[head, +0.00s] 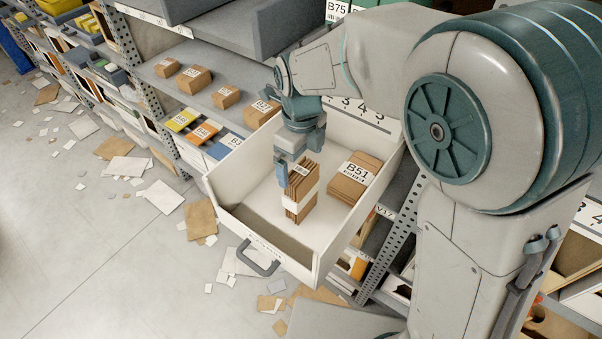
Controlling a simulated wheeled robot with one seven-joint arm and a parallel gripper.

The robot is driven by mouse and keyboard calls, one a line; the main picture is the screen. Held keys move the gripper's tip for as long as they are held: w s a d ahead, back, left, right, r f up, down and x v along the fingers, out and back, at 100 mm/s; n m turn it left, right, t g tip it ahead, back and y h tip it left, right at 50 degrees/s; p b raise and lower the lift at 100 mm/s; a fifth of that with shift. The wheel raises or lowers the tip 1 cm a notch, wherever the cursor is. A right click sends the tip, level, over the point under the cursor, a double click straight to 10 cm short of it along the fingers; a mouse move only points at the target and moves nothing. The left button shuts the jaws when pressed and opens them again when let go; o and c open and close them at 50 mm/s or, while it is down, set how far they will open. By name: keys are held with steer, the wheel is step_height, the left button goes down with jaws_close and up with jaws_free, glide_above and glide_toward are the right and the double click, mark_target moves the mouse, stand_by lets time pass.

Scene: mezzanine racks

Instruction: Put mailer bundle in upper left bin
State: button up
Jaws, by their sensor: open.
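A mailer bundle (300,192), several brown mailers with a white band around them, stands upright in a pulled-out white bin (333,267) with a grey front handle. A second brown bundle (355,178) labelled B51 lies in the same bin, to the right. My gripper (297,162) is open and points down over the bin at the top of the upright bundle. One blue-grey finger shows at the bundle's left side. I cannot tell whether the fingers touch it. Which bin is the upper left one is not clear in this view.
Shelves at the left hold small brown boxes (195,80) and yellow, orange and blue bins (205,132). A grey shelf (255,28) overhangs behind the bin. A perforated rack post (388,245) stands at the right. Paper and cardboard scraps (163,197) litter the floor.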

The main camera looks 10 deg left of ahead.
step_height(320, 180, up, 5)
steer(key=shift+f, duration=0.1)
steer(key=shift+d, duration=0.1)
steer(key=shift+d, duration=0.35)
steer(key=s+d+n+t, duration=0.1)
steer(key=s+d+n, duration=0.2)
steer(key=d+n, duration=0.4)
steer(key=s+d+n+t, duration=0.1)
steer(key=s+d+n, duration=0.3)
steer(key=d+n, duration=0.4)
steer(key=s+d+r+n+t, duration=0.1)
steer(key=s+d+n, duration=0.3)
steer(key=d+n, duration=0.3)
steer(key=shift+d+n, duration=0.3)
steer(key=shift+d, duration=1.5)
